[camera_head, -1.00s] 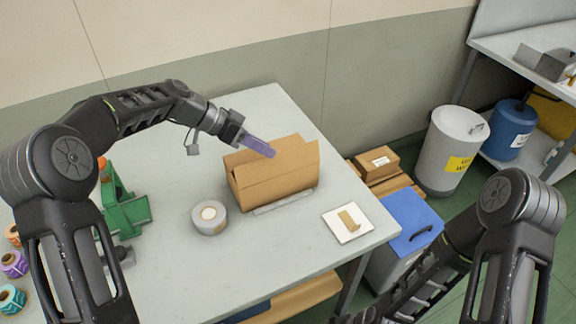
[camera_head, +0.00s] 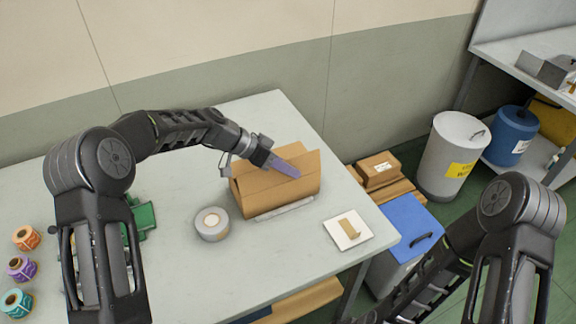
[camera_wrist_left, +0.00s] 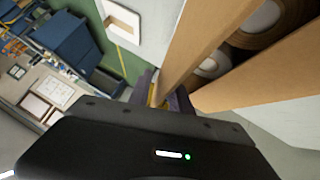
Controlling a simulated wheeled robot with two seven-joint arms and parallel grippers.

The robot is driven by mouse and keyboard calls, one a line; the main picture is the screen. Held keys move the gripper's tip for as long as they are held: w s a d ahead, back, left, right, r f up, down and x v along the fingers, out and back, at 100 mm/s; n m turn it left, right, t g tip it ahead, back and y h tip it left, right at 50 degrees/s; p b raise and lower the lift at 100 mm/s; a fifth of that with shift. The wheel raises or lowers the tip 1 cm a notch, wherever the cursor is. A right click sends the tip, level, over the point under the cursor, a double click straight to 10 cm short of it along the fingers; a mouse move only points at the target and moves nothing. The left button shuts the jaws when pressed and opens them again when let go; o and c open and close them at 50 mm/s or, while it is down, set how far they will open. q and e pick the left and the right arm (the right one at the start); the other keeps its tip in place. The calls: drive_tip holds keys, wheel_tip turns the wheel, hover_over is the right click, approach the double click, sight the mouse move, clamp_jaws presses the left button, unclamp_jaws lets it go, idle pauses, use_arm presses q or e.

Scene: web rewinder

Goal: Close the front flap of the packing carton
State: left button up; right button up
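The packing carton (camera_head: 278,192) stands on the grey table, its front flap (camera_head: 262,179) raised at a slant and other flaps standing up. My left gripper (camera_head: 288,168) is over the carton's top, its purple fingers pointing right and down. In the left wrist view, the fingers (camera_wrist_left: 163,92) are apart, and a cardboard panel (camera_wrist_left: 205,40) reaches down to the gap between them. I cannot tell whether they touch it. Rolls (camera_wrist_left: 262,22) show inside the carton. My right gripper is out of view; only its arm shows.
A tape roll (camera_head: 212,223) stands left of the carton, and a white tile with a tan piece (camera_head: 348,230) lies at its right. A blue-lidded bin (camera_head: 410,222) stands beyond the table's right edge. Small rolls (camera_head: 22,268) sit at far left.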

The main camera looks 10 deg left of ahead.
use_arm(q)
drive_tip(key=shift+c, duration=0.5)
clamp_jaws()
idle(0.9)
